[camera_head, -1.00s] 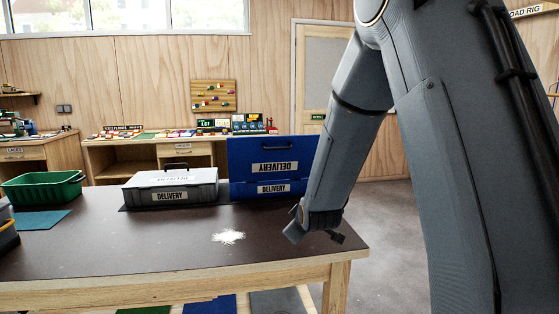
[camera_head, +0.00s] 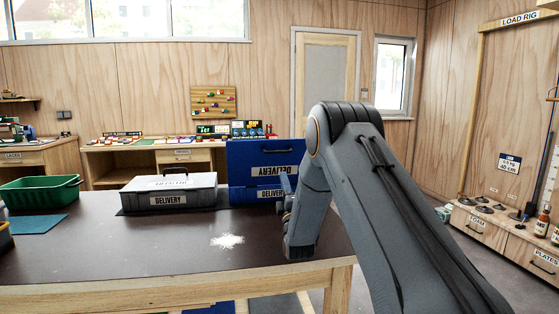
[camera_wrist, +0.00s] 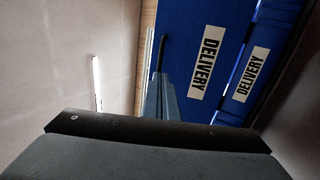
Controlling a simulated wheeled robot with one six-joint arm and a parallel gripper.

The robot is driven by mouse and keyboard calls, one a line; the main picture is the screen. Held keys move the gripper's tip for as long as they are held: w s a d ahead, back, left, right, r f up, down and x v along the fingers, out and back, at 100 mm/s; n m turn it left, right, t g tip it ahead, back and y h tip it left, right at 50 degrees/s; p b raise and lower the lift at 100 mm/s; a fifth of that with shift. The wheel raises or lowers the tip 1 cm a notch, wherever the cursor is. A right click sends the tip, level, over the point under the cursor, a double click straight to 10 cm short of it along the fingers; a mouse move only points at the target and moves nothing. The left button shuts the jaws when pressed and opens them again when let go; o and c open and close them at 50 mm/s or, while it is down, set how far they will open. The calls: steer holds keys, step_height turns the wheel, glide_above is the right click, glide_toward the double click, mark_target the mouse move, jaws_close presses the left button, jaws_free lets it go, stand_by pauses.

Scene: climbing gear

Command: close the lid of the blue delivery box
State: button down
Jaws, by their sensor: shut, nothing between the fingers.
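The blue delivery box (camera_head: 266,195) stands at the back of the dark table, right of the middle, partly hidden by my arm. Its lid (camera_head: 250,155) is open and stands upright above the body, with its DELIVERY label upside down. In the wrist view the lid (camera_wrist: 185,30) and the box front (camera_wrist: 262,60) show turned sideways, both with DELIVERY labels. My gripper (camera_head: 287,184) is shut and empty, in front of the right part of the box. In the wrist view my gripper's fingers (camera_wrist: 160,98) overlap the lid's edge; I cannot tell whether they touch it.
A grey delivery box (camera_head: 155,198), closed, stands just left of the blue one. A green crate (camera_head: 40,196) and a teal mat (camera_head: 35,222) are at the table's left. A white powder patch (camera_head: 227,241) lies on the otherwise clear front of the dark table (camera_head: 120,255).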

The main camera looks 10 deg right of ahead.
steer(key=p+x, duration=0.1)
steer(key=x, duration=1)
steer(key=shift+r, duration=0.1)
